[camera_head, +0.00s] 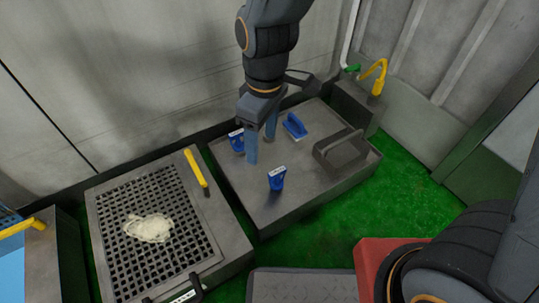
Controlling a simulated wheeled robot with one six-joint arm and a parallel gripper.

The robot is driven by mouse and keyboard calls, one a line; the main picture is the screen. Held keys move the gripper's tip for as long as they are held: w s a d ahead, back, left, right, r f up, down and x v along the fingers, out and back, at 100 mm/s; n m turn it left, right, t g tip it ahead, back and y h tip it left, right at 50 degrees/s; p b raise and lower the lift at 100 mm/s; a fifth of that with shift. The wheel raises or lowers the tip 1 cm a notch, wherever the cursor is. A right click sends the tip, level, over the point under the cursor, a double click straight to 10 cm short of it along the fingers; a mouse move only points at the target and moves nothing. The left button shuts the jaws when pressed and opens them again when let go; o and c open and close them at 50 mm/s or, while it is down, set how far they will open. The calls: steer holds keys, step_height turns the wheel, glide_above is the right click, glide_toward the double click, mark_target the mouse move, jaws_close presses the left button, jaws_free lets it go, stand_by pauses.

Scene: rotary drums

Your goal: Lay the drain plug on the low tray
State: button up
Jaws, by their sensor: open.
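My gripper (261,150) points down over the grey steel table, its two blue fingers apart with nothing seen between them. A small blue piece with a white label (277,179) stands on the table to the right of and nearer than the fingers. A similar labelled blue piece (236,141) is just left of the fingers. A blue handled block (294,126) lies behind and to the right. I cannot tell for sure which is the drain plug. A shallow grey tray (340,160) with a raised bar sits at the table's right side; it looks empty.
A perforated grate (120,246) with a pale clump (148,228) is at left, with a yellow-handled tool (196,168) by it. A yellow tap (375,77) stands behind right.

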steer(key=s+d+r+m, duration=0.2)
steer(key=s+r+m, duration=0.4)
steer(key=s, duration=0.5)
steer(key=shift+r+m+y, duration=0.3)
steer(key=shift+r+m, duration=0.1)
steer(key=shift+r, duration=0.35)
steer(key=shift+w+d+r, duration=0.1)
steer(key=d+r+m+p, duration=0.3)
steer(key=d+r+p, duration=0.7)
steer(key=r+p, duration=0.3)
steer(key=d+r+m+h+p, duration=0.1)
steer(key=d+r+m+p, duration=0.2)
steer(key=d+r+p, duration=0.7)
step_height(320, 180, up, 3)
steer(key=p, duration=0.8)
steer(key=shift+s+d+r+m, duration=0.2)
steer(key=shift+d+m, duration=0.1)
steer(key=shift+d, duration=0.1)
steer(key=shift+c, duration=0.4)
